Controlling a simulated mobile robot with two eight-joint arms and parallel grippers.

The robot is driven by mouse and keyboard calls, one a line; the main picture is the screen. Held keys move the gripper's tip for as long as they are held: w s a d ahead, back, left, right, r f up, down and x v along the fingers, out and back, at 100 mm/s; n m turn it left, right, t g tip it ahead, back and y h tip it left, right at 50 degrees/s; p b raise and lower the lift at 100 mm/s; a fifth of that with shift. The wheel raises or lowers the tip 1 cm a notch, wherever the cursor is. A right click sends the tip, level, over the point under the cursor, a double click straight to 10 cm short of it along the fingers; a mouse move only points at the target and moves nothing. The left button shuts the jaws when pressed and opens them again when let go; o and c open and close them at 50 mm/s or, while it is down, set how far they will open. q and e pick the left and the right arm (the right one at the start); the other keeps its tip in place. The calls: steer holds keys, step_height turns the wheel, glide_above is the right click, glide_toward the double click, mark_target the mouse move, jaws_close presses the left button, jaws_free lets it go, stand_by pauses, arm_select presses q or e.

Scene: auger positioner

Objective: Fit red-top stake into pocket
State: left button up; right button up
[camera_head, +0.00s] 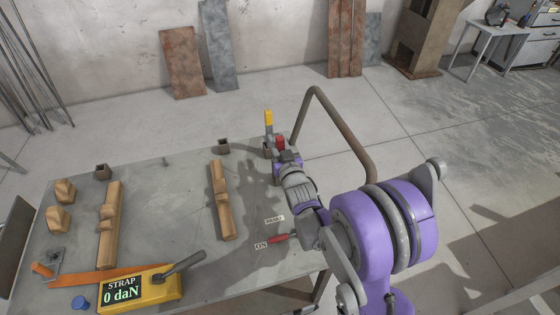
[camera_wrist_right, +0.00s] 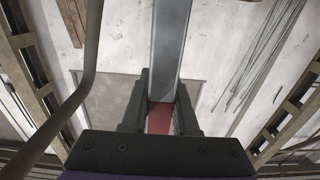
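My right gripper (camera_head: 279,147) is over the back right corner of the table. In the right wrist view its two dark fingers (camera_wrist_right: 160,112) are shut on the red part (camera_wrist_right: 159,118) of the red-top stake, whose grey shaft (camera_wrist_right: 170,45) runs away from the gripper. In the head view only the red part of the stake (camera_head: 280,141) shows clearly; its lower end is hidden. Open square pockets stand at the table's back edge, one at the middle (camera_head: 223,146) and one at the left (camera_head: 102,172). My left gripper is out of view.
A yellow-top stake (camera_head: 268,118) stands upright close beside my gripper. A bent brown pipe (camera_head: 345,125) arches right behind my arm. Notched wooden bolsters (camera_head: 222,205) lie on the table (camera_head: 165,205). A yellow strap gauge box (camera_head: 150,289) reading 0 daN is at the front.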

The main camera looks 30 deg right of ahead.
jaws_close()
stand_by(1.1)
